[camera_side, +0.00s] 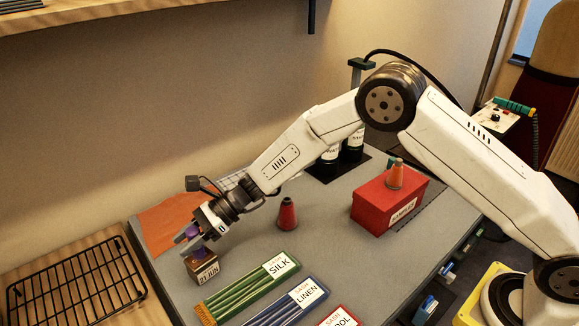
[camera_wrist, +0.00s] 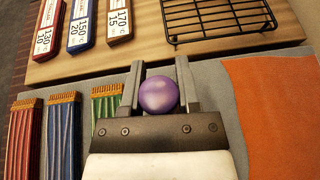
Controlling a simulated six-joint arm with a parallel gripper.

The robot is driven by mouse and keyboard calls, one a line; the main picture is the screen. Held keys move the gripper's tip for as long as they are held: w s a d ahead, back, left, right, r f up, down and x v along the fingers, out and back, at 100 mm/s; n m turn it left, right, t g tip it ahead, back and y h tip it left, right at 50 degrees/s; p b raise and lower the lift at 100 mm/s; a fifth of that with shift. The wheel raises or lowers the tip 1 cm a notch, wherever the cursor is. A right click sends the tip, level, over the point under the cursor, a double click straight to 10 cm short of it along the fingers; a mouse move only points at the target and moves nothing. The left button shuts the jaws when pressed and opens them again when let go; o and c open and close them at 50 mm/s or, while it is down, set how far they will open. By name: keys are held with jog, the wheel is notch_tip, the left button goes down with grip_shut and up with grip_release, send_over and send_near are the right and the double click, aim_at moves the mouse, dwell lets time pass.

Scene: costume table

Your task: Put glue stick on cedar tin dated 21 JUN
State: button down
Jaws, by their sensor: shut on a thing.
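My gripper (camera_side: 188,240) is shut on a purple glue stick (camera_side: 197,244) at the left of the table. In the wrist view the glue stick (camera_wrist: 158,95) shows as a round purple end between the two fingers (camera_wrist: 158,85). The brown cedar tin labelled 21 JUN (camera_side: 203,268) stands on the grey table mat right below the fingers in the side view. The glue stick's lower end meets or is just over the tin; I cannot tell whether they touch. The tin is hidden in the wrist view.
Green SILK (camera_side: 245,287) and blue LINEN (camera_side: 290,303) packs lie right of the tin. A black wire rack (camera_side: 75,290) and an orange cloth (camera_side: 165,226) are at the left.

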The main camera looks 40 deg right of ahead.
jog(key=shift+f, duration=0.1)
jog(key=shift+c, duration=1.6)
grip_release()
jog(key=shift+d+r, duration=0.1)
jog(key=shift+r, duration=0.1)
jog(key=w+v, duration=0.1)
jog(key=v, duration=1)
jog(key=shift+s+d+r, duration=0.2)
jog(key=shift+s+d, duration=0.15)
jog(key=shift+s, duration=0.15)
